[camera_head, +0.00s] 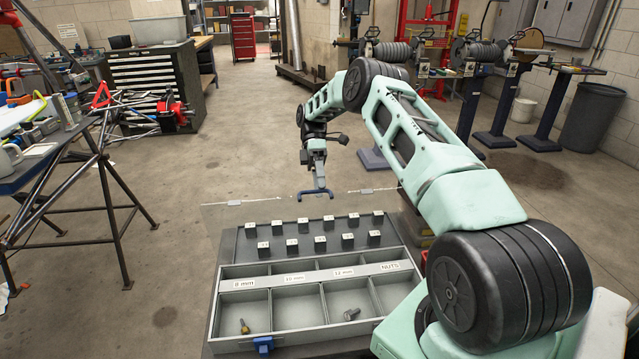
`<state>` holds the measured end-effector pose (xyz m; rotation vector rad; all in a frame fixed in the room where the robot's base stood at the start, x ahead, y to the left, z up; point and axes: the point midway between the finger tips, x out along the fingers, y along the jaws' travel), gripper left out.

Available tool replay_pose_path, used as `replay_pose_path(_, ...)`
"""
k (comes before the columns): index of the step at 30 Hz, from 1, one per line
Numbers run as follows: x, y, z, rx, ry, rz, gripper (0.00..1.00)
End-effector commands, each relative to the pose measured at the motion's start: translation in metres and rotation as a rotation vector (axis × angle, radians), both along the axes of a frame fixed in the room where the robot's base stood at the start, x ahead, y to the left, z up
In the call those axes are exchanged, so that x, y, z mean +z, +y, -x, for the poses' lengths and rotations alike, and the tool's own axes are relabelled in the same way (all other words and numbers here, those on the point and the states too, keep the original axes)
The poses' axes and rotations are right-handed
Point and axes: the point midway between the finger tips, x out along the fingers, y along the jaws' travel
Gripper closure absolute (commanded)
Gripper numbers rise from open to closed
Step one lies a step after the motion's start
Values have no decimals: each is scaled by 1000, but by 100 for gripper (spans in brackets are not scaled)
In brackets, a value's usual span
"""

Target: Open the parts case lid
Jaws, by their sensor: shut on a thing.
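The parts case (285,339) is a grey tray with open-topped compartments at the bottom centre of the head view. Its cross strip carries labels such as "8 mm" and "NUTS". The lid (219,219) looks like a thin clear panel, raised behind the compartments, with its far edge up. Its exact angle is hard to tell. My gripper (319,188) points down and is shut on the handle. A bolt lies in the left compartment and another in a middle one.
Several small dark blocks (320,243) stand in two rows behind the compartments. A blue piece (263,344) is on the case's front. My arm reaches over from the right. A trestle table (50,160) with tools stands at left. Floor beyond the lid is clear.

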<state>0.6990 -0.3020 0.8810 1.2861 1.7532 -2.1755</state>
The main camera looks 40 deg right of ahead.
Motion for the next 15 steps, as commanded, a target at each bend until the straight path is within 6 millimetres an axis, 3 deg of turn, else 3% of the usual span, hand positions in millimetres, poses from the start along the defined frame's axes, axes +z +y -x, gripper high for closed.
replay_pose_path(1, -9, -1, 1, -2, 0, 7, 57)
replay_pose_path(8, -8, -1, 1, -2, -1, 6, 59)
replay_pose_path(11, -1, -1, 1, -3, -2, 6, 67)
replay_pose_path(15, 22, -1, 1, -3, -3, 6, 68)
